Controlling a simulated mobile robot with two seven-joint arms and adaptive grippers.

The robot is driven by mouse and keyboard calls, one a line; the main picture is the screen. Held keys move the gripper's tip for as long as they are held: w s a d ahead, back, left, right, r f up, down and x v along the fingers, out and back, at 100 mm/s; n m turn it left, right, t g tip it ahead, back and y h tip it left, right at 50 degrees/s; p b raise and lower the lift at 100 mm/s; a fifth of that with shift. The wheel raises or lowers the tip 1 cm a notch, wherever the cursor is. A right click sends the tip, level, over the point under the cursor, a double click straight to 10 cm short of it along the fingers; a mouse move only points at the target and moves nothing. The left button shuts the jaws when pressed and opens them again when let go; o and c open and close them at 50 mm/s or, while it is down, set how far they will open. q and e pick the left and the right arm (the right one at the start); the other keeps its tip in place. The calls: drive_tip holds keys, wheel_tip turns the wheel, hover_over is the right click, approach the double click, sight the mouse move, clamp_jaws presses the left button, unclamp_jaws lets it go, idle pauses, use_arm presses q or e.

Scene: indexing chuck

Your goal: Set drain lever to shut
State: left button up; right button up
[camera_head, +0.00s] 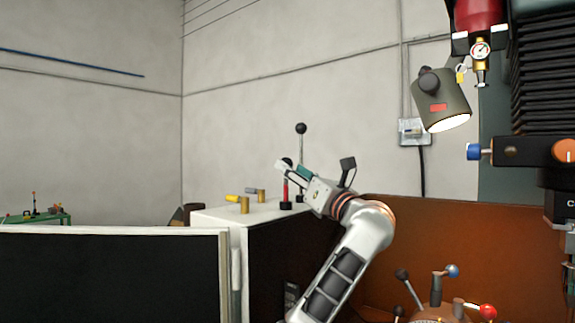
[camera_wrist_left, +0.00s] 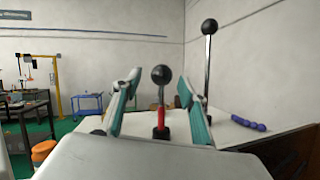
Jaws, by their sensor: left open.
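A lever with a black ball knob and a red lower stem (camera_head: 286,191) stands upright on the white cabinet top. It also shows in the left wrist view (camera_wrist_left: 161,118), where its knob and stem appear between my fingers. No label shows which lever is the drain lever. My left gripper (camera_head: 291,170) is open at this lever, its teal-padded fingers spread on either side in the left wrist view (camera_wrist_left: 159,90). I see no grip on it; contact cannot be told. A taller black-knobbed lever (camera_head: 301,145) stands just behind. My right gripper is not in view.
Brass valves with a yellow handle (camera_head: 233,198) and a grey-purple handle (camera_head: 251,191) sit on the cabinet top, left of the lever. A lamp (camera_head: 441,97) hangs at upper right. Several ball-knobbed levers (camera_head: 452,271) stand at lower right. A dark panel (camera_head: 110,278) stands at front left.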

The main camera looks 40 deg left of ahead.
sight(287, 186)
use_arm(q)
drive_tip(key=shift+x, duration=2.15)
drive_tip(key=shift+w+f, duration=0.1)
drive_tip(key=shift+w, duration=0.05)
drive_tip(key=shift+c, duration=0.4)
clamp_jaws()
drive_tip(key=shift+w+f, duration=0.1)
drive_tip(key=shift+f, duration=2.8)
drive_tip(key=shift+o, duration=0.4)
unclamp_jaws()
drive_tip(key=shift+r, duration=0.15)
drive_tip(key=v, duration=1.2)
